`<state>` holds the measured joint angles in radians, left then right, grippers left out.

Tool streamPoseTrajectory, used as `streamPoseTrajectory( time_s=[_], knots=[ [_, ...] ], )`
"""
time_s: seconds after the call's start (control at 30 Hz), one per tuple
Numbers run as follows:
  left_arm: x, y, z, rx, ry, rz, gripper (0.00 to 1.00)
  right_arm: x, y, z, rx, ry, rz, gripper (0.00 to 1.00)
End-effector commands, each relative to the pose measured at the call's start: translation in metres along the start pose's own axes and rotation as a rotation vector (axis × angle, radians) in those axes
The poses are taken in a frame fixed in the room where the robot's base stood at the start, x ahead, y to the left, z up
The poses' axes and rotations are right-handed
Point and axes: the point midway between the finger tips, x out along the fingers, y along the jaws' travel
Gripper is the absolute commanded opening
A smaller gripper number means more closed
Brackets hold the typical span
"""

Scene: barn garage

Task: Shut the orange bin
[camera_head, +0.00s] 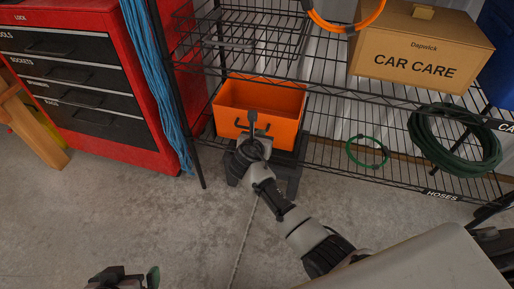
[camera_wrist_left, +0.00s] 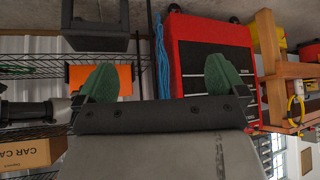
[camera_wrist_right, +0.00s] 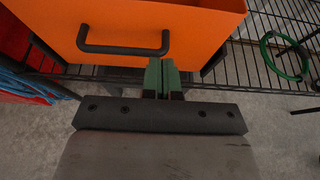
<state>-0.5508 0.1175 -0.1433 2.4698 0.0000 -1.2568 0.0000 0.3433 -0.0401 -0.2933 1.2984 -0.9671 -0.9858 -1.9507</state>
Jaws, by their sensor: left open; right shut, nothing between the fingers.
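The orange bin (camera_head: 229,92) sits on the wire shelf with its open top and inside showing. Its front with the black handle also shows close up in the right wrist view (camera_wrist_right: 205,45). My right gripper (camera_head: 252,118) is shut and empty in front of the bin. In the right wrist view its green fingertips (camera_wrist_right: 161,66) are together just below the right end of the handle; I cannot tell whether they touch the bin. My left gripper (camera_head: 125,279) is open and empty over the floor, far from the bin. Part of the bin shows in the left wrist view (camera_wrist_left: 88,74).
A dark stool-like stand (camera_head: 284,172) is below the bin, behind my right arm. A red tool chest (camera_head: 160,140) and blue cords (camera_head: 150,70) are to the left. A car care box (camera_head: 420,50) and green hoses (camera_head: 420,122) are on the rack.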

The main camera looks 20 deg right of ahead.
Motion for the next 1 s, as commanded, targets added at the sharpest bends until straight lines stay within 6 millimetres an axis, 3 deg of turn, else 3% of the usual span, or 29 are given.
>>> streamPoseTrajectory(
  time_s=[0.2, 0.57, 0.7, 1.0],
  knots=[
    [-0.026, -0.007, 0.048, -0.011, -0.33, -0.017, 1.0, 0.001, 0.0, 0.006, -0.001, 0.026, -0.001, 0.0],
    [-0.043, -0.008, 0.037, -0.011, -0.344, -0.017, 1.0, 0.003, 0.0, 0.011, -0.001, 0.071, 0.0, 0.0],
    [-0.013, -0.007, 0.049, -0.01, -0.363, -0.014, 1.0, 0.004, 0.0, 0.013, 0.0, 0.089, 0.0, 0.0],
    [0.036, -0.005, 0.074, -0.007, -0.39, -0.008, 1.0, 0.006, 0.0, 0.017, -0.001, 0.13, -0.001, 0.0]
  ],
)
